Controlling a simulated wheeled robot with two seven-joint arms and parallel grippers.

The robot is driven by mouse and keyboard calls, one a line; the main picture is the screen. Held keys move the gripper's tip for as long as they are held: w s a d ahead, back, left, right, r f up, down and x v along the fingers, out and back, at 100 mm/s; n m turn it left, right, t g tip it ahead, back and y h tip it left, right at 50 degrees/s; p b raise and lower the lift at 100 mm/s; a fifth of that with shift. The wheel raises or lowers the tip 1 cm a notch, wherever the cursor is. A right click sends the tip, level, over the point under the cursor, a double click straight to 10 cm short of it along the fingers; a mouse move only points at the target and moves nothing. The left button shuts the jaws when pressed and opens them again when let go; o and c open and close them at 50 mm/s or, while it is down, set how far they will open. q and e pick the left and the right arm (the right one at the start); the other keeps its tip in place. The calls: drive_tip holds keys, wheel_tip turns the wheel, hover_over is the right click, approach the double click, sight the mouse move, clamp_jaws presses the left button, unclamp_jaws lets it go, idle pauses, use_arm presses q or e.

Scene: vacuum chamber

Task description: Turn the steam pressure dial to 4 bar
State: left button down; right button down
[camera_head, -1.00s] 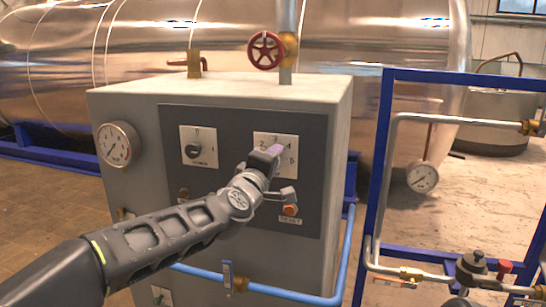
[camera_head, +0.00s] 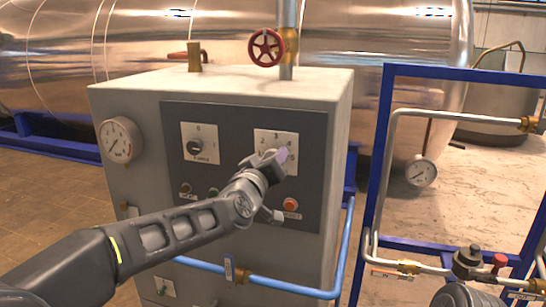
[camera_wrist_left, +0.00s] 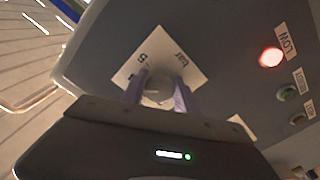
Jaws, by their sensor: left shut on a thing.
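The steam pressure dial is a knob on a white plate (camera_head: 262,138) on the dark front panel. The numbers 2, 3, 4 and 5 show around it in the head view. My left gripper (camera_head: 281,158) covers the knob there, so its pointer cannot be read. In the left wrist view the round grey knob (camera_wrist_left: 158,88) sits between the two purple fingers of my left gripper (camera_wrist_left: 158,97), which is shut on it. The plate (camera_wrist_left: 133,66) shows "bar" and "5" there. My right gripper is not in view.
A pump switch (camera_head: 196,148) is left of the dial. A red-orange button (camera_head: 290,204) lies below the dial; a lit red lamp (camera_wrist_left: 271,57) labelled LOW shows in the wrist view. A gauge (camera_head: 119,140) is on the cabinet's left, and a blue pipe frame (camera_head: 384,150) stands right.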

use_arm(q)
drive_tip(key=shift+f, duration=0.15)
idle(0.3)
drive_tip(key=c, duration=1)
unclamp_jaws()
drive_tip(key=shift+o, duration=0.2)
drive_tip(key=shift+s, duration=0.15)
drive_tip(key=b+v, duration=0.2)
drive_tip(key=v, duration=0.5)
drive_tip(key=shift+s, duration=0.25)
